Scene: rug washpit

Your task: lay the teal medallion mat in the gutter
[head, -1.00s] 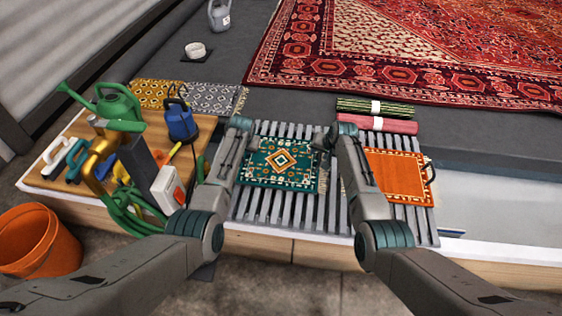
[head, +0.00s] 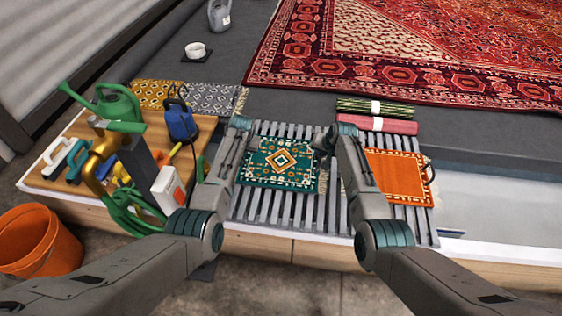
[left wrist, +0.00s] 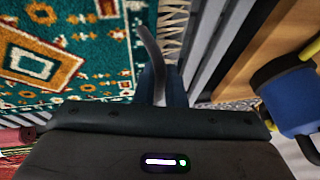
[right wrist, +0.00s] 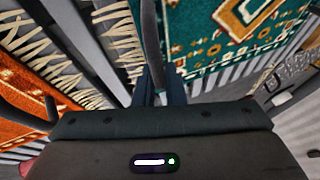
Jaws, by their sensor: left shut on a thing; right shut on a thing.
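The teal medallion mat (head: 280,163), with an orange and cream diamond and fringed short ends, lies spread over a grey slatted rack (head: 285,205). My left gripper (head: 244,152) is shut on its left edge; the left wrist view shows the teal pile (left wrist: 75,45) beside the finger. My right gripper (head: 322,148) is shut on its right edge; the right wrist view shows the mat (right wrist: 205,40) beside the finger. The arms partly cover the fingertips in the head view. A pale sunken channel (head: 490,205), perhaps the gutter, lies right of the rack.
An orange mat (head: 397,177) lies on the rack, right of my right arm. Rolled mats (head: 377,125) lie behind it. A board (head: 60,175) at left holds a green watering can (head: 118,105), a blue sprayer (head: 181,122) and brushes. An orange bucket (head: 38,242) stands at front left.

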